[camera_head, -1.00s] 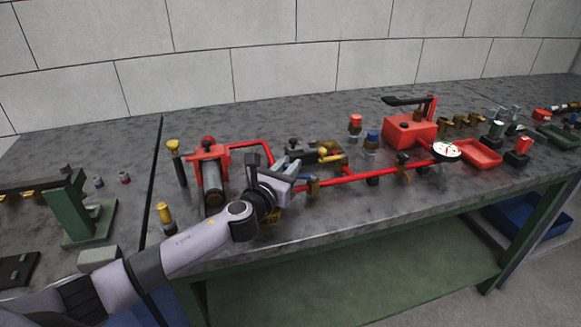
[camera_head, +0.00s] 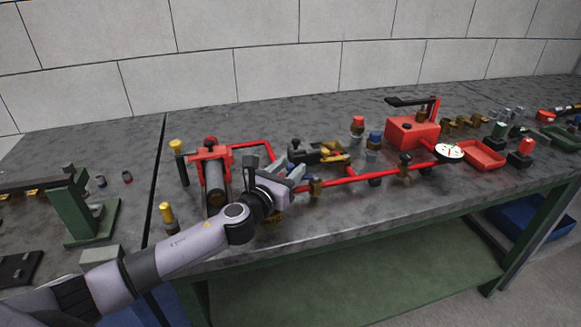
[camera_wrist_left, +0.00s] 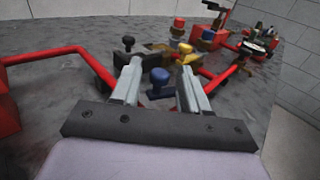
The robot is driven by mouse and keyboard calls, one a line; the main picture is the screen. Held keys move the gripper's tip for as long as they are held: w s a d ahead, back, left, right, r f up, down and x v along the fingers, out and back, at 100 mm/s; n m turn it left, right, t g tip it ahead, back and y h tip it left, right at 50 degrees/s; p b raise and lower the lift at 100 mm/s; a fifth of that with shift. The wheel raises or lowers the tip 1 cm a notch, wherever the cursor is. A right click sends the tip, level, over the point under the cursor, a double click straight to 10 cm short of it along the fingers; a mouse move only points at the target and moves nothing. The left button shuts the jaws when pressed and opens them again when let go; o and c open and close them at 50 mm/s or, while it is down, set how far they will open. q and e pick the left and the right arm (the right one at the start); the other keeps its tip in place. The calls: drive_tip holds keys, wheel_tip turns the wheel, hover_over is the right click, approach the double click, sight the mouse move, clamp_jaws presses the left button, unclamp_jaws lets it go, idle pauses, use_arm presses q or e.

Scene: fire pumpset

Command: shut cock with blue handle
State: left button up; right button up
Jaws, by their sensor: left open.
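The cock with the blue handle (camera_wrist_left: 160,76) shows in the left wrist view as a round blue knob on a dark body. It stands between the two fingers of my left gripper (camera_wrist_left: 161,68), which is open. I cannot tell whether either finger touches it. In the head view, my left gripper (camera_head: 290,177) is over the red pipe on the bench, and the blue handle is mostly hidden by the fingers. My right gripper is not in view.
A red pipe (camera_head: 345,181) runs right to a gauge (camera_head: 448,151). A brass fitting with a black knob (camera_head: 318,154) lies behind the gripper. A red-framed pump (camera_head: 211,167) stands left, and a red box with lever (camera_head: 413,132) right. The bench front has bare room.

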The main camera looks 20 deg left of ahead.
use_arm(q)
drive_tip(key=shift+s+a, duration=0.2)
drive_tip(key=shift+s, duration=1.3)
drive_tip(key=shift+s+a, duration=0.2)
drive_tip(key=shift+s, duration=1.3)
